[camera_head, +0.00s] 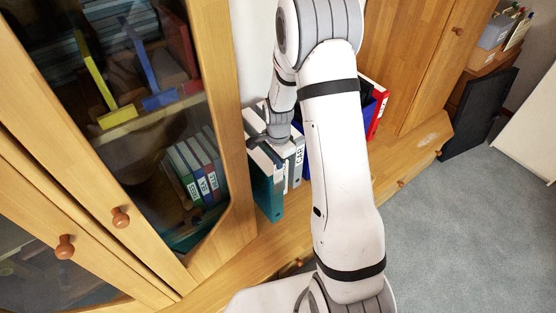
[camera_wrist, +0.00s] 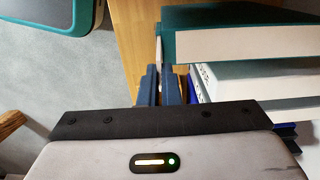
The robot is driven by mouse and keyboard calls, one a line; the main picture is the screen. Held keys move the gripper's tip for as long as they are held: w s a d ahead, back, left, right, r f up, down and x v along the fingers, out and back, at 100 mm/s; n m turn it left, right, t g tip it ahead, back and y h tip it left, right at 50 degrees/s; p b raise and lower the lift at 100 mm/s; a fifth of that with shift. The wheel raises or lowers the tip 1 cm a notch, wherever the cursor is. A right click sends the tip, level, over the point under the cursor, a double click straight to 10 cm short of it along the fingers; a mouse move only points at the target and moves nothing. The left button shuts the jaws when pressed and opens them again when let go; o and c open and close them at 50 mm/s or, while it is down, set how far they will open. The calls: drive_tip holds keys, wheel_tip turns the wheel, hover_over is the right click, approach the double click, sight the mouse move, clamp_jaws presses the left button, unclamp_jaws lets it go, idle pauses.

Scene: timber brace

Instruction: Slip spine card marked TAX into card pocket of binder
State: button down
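A teal binder (camera_head: 268,193) stands at the left end of the row on the wooden ledge. Its page block and teal cover (camera_wrist: 235,46) fill the upper right of the wrist view. My gripper (camera_head: 270,138) is low over the binder tops in the head view. In the wrist view its two dark blue fingers (camera_wrist: 160,88) are close together at the teal binder's spine edge. A thin pale strip, the spine card seen edge-on (camera_wrist: 158,46), rises from between them, close beside the spine. Its TAX marking and the pocket mouth cannot be made out.
A grey binder marked CAR (camera_head: 298,161) stands right of the teal one. A red binder (camera_head: 377,108) is farther right, partly behind my arm. A glass-door cabinet (camera_head: 215,215) closes in the left side. The ledge (camera_head: 405,160) is clear to the right.

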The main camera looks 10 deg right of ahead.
drive_tip(key=shift+f+b, duration=1.65)
drive_tip(key=shift+f, duration=0.65)
drive_tip(key=c, duration=1.6)
unclamp_jaws()
drive_tip(key=shift+o, duration=0.7)
drive_tip(key=o, duration=0.4)
drive_tip(key=shift+r, duration=0.15)
drive_tip(key=shift+r+p, duration=2.55)
drive_tip(key=shift+r, duration=1.3)
